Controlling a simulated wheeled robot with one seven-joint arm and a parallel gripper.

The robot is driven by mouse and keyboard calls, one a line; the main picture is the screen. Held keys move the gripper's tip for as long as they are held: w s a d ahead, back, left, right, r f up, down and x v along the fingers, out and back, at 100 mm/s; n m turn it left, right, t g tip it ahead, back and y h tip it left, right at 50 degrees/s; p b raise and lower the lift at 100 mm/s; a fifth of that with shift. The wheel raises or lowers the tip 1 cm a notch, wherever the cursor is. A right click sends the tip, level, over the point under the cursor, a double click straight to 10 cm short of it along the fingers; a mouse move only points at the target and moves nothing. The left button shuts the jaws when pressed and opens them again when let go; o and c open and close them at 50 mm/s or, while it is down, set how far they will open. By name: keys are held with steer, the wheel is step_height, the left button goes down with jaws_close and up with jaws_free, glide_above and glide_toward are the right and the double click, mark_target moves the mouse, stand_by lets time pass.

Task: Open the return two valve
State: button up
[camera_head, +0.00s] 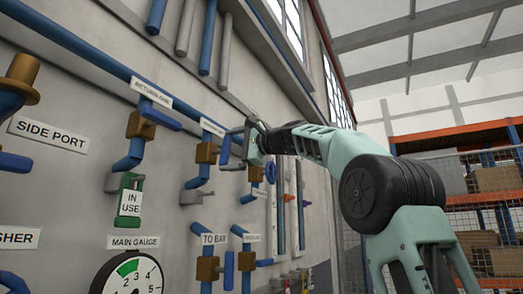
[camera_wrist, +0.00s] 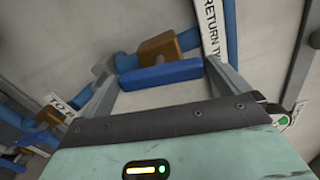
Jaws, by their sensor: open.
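The return two valve has a brass body (camera_head: 206,153) on a blue pipe, below a partly hidden white label (camera_head: 212,127). My gripper (camera_head: 230,149) is at this handle. Its fingers are open, one near each end of the handle. I cannot tell whether either finger touches it.
The return one valve (camera_head: 140,126), with its handle out to the right, is at the left. Below are a green "IN USE" tag (camera_head: 129,203), the main gauge (camera_head: 128,275) and lower valves (camera_head: 207,268). Orange shelving (camera_head: 470,135) stands behind a mesh fence at the right.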

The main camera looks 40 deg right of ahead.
steer(key=b+v, duration=0.4)
steer(key=v, duration=0.9)
steer(key=shift+s, duration=0.2)
